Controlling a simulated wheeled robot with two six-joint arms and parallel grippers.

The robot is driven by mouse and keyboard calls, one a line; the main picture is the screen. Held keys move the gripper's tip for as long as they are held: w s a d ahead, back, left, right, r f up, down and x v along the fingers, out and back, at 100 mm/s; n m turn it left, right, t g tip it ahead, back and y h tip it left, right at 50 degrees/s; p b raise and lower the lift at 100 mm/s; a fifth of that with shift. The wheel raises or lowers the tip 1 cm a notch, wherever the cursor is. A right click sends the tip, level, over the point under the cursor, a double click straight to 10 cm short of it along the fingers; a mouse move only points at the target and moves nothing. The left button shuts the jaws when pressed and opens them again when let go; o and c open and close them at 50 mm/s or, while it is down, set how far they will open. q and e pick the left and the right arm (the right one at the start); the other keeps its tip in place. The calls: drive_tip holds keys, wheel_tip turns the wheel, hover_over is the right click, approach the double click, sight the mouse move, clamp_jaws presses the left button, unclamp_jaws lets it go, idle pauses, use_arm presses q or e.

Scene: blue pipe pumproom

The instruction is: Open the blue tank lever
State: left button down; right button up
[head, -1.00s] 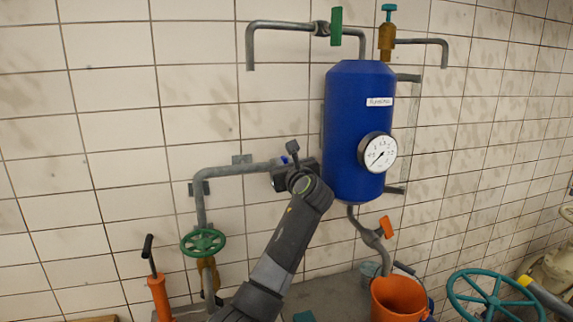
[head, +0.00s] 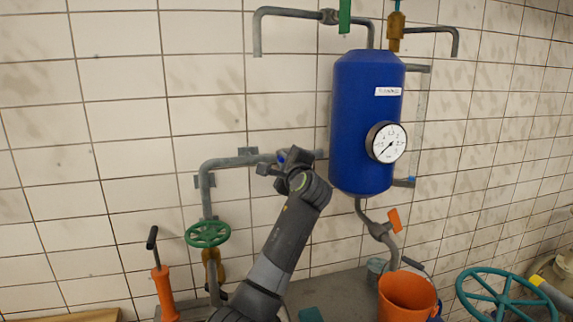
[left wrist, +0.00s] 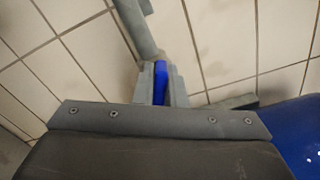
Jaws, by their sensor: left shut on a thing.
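The blue tank (head: 362,130) hangs on the tiled wall with a round gauge on its front. A blue lever (head: 281,157) sits at the grey pipe left of the tank, mostly hidden by my gripper. My left gripper (head: 284,163) is shut on it. In the left wrist view the blue lever (left wrist: 160,84) stands between the two grey fingers, with the pipe just beyond. My right gripper is not in view.
A green handwheel (head: 207,234) is on the pipe at lower left. An orange handle (head: 394,219) is under the tank, above an orange bucket (head: 407,296). A teal wheel (head: 503,296) stands at lower right. Bare wall lies at left.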

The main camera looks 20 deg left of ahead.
use_arm(q)
drive_tip(key=n+b, duration=0.1)
drive_tip(key=n, duration=0.1)
drive_tip(key=f+n+b, duration=0.1)
drive_tip(key=n, duration=0.2)
drive_tip(key=shift+s+a+f+b, duration=0.1)
drive_tip(key=shift+a+f+b, duration=0.1)
drive_tip(key=shift+b, duration=0.15)
drive_tip(key=shift+d, duration=0.1)
idle(0.3)
drive_tip(key=c, duration=1.5)
unclamp_jaws()
drive_tip(key=b+v, duration=0.6)
drive_tip(key=v, duration=1.1)
drive_tip(key=shift+s+d, duration=0.15)
drive_tip(key=shift+s, duration=0.05)
